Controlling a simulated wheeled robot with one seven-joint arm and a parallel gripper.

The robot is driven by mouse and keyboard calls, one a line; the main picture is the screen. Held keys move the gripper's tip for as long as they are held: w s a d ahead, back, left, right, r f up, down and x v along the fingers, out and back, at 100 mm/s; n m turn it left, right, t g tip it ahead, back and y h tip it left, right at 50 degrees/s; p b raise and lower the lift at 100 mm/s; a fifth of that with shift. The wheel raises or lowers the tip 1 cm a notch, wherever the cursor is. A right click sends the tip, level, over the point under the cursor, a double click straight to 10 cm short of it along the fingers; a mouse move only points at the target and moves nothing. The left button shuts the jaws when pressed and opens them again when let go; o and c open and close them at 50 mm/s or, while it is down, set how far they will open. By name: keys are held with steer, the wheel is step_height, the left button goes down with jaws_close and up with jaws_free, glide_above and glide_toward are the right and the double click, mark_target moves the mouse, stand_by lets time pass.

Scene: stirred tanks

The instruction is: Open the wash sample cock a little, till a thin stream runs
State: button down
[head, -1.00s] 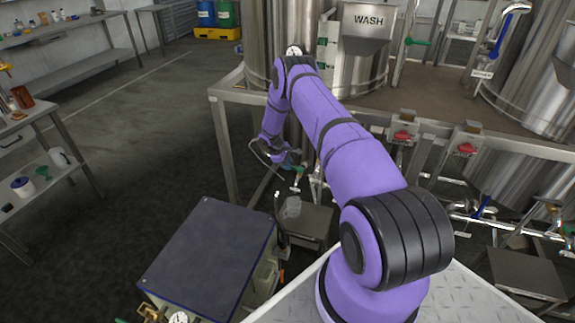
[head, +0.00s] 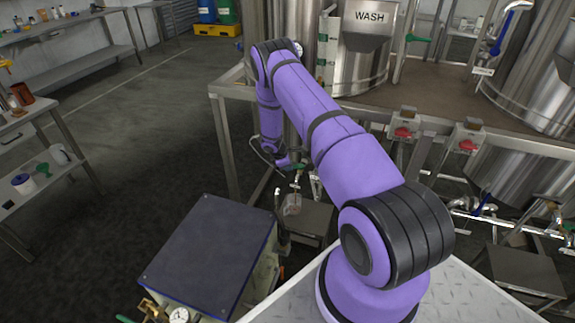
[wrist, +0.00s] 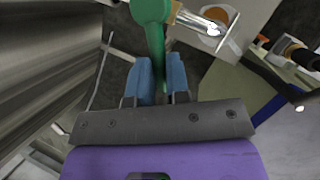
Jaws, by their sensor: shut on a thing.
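The steel vessel (head: 364,60) marked WASH stands at the top middle of the head view. The sample cock's green lever (wrist: 152,12) shows at the top of the wrist view, on a bright metal body (wrist: 200,22). My gripper (wrist: 161,62) has its two blue fingers closed around the lever's lower part. In the head view the green lever (head: 299,167) is small, beside my wrist. A clear beaker (head: 292,204) stands below it with a reddish tint. In the wrist view a round orange-brown surface lies by the metal body. I cannot make out a stream.
A low metal stand (head: 310,220) is under the beaker. A dark-topped cabinet (head: 208,254) with brass fittings is at the front left. Red-handled fittings (head: 403,133) are on the frame to the right. The floor at left is open.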

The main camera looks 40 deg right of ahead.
steer(key=shift+s, duration=0.15)
stand_by(0.3)
steer(key=c, duration=1.1)
jaws_free()
steer(key=v, duration=1)
steer(key=shift+a+r, duration=0.2)
steer(key=shift+r, duration=0.15)
